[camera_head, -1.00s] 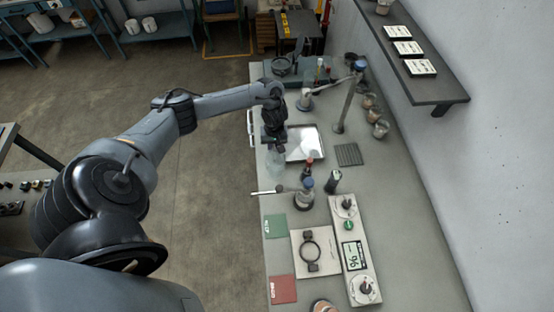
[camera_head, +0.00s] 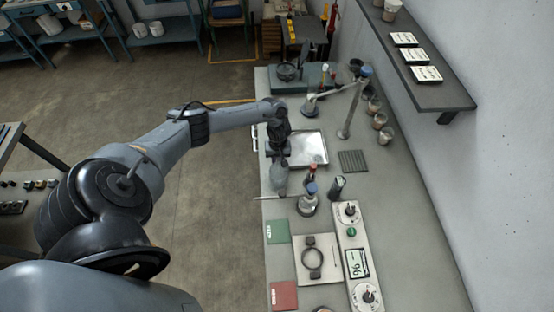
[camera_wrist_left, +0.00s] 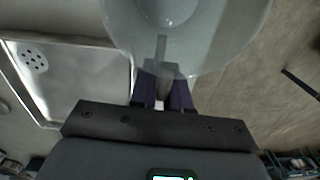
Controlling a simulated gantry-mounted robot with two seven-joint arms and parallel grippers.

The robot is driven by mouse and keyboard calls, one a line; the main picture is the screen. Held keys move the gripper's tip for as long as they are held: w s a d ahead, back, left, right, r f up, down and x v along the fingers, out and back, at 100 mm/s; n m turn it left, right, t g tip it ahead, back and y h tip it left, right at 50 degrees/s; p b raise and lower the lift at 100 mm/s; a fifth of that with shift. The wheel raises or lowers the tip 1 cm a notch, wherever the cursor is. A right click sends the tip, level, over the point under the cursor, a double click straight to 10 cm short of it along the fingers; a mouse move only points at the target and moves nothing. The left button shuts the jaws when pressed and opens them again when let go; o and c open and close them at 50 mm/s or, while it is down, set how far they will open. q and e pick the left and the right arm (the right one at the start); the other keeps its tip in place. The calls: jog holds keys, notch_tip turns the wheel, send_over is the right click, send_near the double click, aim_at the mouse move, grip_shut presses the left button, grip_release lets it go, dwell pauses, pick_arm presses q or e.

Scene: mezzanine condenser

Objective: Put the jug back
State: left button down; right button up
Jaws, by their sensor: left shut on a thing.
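The jug (camera_head: 279,182) is a clear, greyish vessel at the left edge of the bench in the head view. In the left wrist view the jug (camera_wrist_left: 200,35) fills the top middle, with its handle strip between my fingers. My left gripper (camera_head: 278,161) is shut on the jug's handle, on the jug's far side in the head view. The left gripper (camera_wrist_left: 163,92) also shows in the wrist view with dark purple fingers. I cannot tell whether the jug touches the bench. My right gripper is not in view.
A metal tray (camera_head: 313,148) lies right of the gripper. A blue-capped flask (camera_head: 308,203), a dark bottle (camera_head: 336,187) and a ring on a white plate (camera_head: 316,277) stand nearer. A ribbed dark mat (camera_head: 353,161) lies to the right. Open floor (camera_head: 205,230) borders the bench.

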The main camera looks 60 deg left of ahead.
pick_arm(q)
jog(key=c, duration=1.1)
grip_release()
jog(key=r+p, duration=0.2)
jog(key=r, duration=1)
jog(key=shift+w+r, duration=0.1)
jog(key=shift+w, duration=0.1)
jog(key=shift+d, duration=0.1)
